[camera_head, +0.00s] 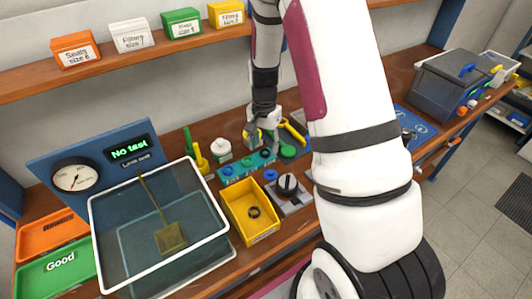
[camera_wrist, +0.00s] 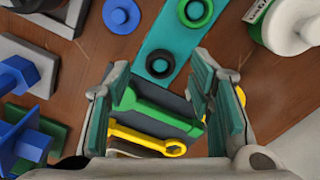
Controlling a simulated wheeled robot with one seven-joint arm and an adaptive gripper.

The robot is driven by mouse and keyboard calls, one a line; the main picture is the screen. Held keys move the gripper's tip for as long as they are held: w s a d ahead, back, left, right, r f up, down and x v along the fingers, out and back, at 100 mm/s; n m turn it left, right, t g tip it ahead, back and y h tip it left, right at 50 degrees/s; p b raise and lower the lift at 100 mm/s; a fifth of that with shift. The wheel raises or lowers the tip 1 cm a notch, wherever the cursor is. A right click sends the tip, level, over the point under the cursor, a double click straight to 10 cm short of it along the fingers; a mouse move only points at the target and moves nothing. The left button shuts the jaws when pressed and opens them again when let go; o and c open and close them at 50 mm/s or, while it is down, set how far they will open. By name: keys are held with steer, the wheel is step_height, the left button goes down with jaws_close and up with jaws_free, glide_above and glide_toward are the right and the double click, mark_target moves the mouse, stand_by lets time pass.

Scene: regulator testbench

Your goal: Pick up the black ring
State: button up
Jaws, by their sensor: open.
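A black ring (camera_wrist: 160,64) sits on the teal strip (camera_wrist: 168,30) in the wrist view, just past the fingertips and roughly centred between them. My gripper (camera_wrist: 161,72) is open and empty, with one finger on each side. In the head view my gripper (camera_head: 262,136) hangs over the far side of the teal strip (camera_head: 232,171), partly hidden by my arm. I cannot tell the height of my gripper above the strip.
A green wrench (camera_wrist: 150,108) and a yellow wrench (camera_wrist: 147,139) show between my fingers in the wrist view. A green ring (camera_wrist: 196,12) is close to the black one. A white-and-green bottle (camera_wrist: 285,25) stands right. The water tank (camera_head: 205,190) stands left in the head view.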

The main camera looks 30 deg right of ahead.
steer(key=shift+f, duration=1.25)
steer(key=shift+c, duration=0.5)
steer(key=c, duration=0.8)
